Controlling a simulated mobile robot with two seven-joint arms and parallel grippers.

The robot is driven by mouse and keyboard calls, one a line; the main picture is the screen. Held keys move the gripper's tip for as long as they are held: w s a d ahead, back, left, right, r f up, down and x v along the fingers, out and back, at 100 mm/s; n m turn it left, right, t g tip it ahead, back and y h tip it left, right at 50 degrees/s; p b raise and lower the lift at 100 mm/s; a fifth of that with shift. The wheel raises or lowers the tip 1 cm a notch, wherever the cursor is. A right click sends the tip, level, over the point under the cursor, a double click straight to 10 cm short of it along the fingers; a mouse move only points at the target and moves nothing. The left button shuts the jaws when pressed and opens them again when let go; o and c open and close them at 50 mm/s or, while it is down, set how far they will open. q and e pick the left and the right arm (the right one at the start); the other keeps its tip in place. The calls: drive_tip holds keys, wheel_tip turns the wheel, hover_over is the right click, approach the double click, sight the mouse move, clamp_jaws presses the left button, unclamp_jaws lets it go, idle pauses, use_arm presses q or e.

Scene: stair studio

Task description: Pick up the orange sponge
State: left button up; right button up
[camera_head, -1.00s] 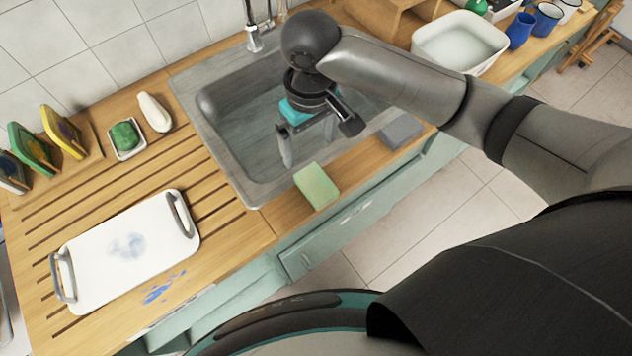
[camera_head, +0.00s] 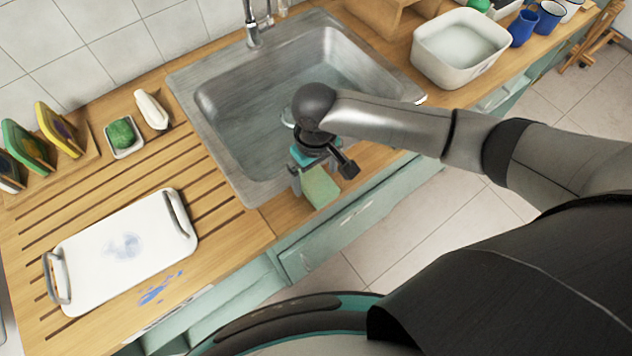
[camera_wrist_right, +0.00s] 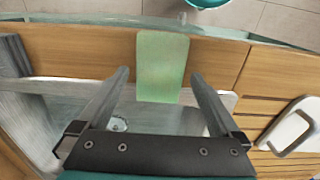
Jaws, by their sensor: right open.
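No orange sponge shows. A pale green, block-shaped sponge (camera_head: 321,188) lies on the wooden counter strip in front of the sink. My right gripper (camera_head: 312,178) is over the sink's front edge, right at the sponge, and partly covers it. In the right wrist view the sponge (camera_wrist_right: 163,66) shows between and beyond the two open fingers (camera_wrist_right: 160,76), with a gap on each side. The fingers hold nothing. I cannot tell their height above the sponge. My left gripper is not in view.
The metal sink (camera_head: 240,110) lies behind the gripper. A white tray (camera_head: 90,265) with grey handles is at the left. A green scrubber (camera_head: 121,133) sits in a small dish. A white basin (camera_head: 458,50) and blue mugs (camera_head: 522,28) stand at the back right.

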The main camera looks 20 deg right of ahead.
sight(316, 181)
drive_tip(key=shift+f, duration=1.4)
drive_tip(key=c, duration=1.3)
wheel_tip(316, 181, up, 20)
drive_tip(key=p, duration=0.3)
